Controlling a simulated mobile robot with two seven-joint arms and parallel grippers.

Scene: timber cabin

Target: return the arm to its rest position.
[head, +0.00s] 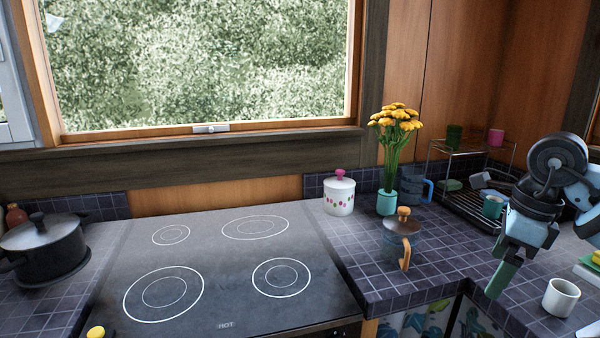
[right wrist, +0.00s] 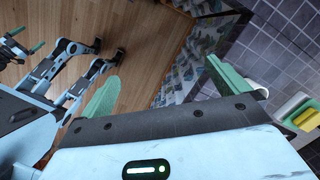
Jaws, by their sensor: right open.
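My right gripper (head: 503,276) hangs at the right of the head view, pointing down over the tiled counter. It is open and empty, with its green fingers apart in the right wrist view (right wrist: 165,88). It is above and left of the white cup, apart from it. The right arm is bent and reaches in from the right edge. My left gripper does not show in the head view.
A glass pot with a wooden knob (head: 397,238), a flower vase (head: 387,203) and a white lidded jar (head: 339,196) stand left of the gripper. A dish rack (head: 465,205) is behind it, a white cup (head: 561,298) to its right. The hob (head: 222,265) is bare.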

